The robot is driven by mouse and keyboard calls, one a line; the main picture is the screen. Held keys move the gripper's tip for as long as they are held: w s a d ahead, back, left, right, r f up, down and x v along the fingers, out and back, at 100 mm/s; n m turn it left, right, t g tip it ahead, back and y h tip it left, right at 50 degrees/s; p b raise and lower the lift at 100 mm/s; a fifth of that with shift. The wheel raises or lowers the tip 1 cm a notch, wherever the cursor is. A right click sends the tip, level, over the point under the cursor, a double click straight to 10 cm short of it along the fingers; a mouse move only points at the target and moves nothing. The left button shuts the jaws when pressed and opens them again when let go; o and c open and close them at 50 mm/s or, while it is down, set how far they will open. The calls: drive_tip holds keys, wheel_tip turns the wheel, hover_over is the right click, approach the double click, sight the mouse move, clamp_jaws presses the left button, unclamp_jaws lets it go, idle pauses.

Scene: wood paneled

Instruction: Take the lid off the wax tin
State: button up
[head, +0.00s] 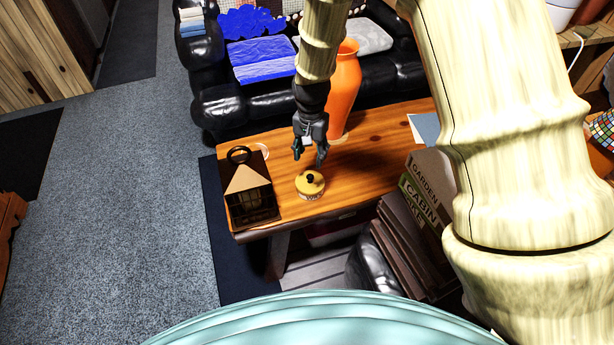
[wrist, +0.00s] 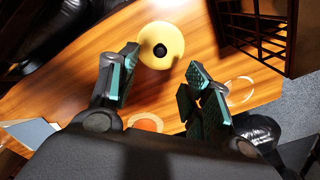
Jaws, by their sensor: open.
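The wax tin (head: 311,192) is a small round tin on the wooden table, with part of a dark label on its side. Its yellow lid (head: 304,184) is on top and has a black knob in the middle. In the wrist view the lid (wrist: 161,45) shows from above, beyond the fingertips and between their lines. My gripper (head: 310,157) is open and empty, pointing down above the tin and apart from it. Its two green-padded fingers also show in the wrist view (wrist: 163,72).
A dark lantern (head: 250,205) stands left of the tin, near the table's edge. A tall orange vase (head: 343,92) stands behind my gripper. A black sofa (head: 245,105) is behind the table (head: 375,165). The wood around the tin is mostly bare.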

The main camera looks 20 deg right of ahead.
hover_over(310, 176)
wheel_tip(310, 176, down, 5)
drive_tip(key=shift+w+r+b, duration=0.1)
drive_tip(key=shift+w+b, duration=0.05)
drive_tip(key=shift+b, duration=0.15)
drive_tip(key=shift+f+b, duration=0.4)
drive_tip(key=shift+f, duration=2.5)
drive_tip(key=c, duration=1)
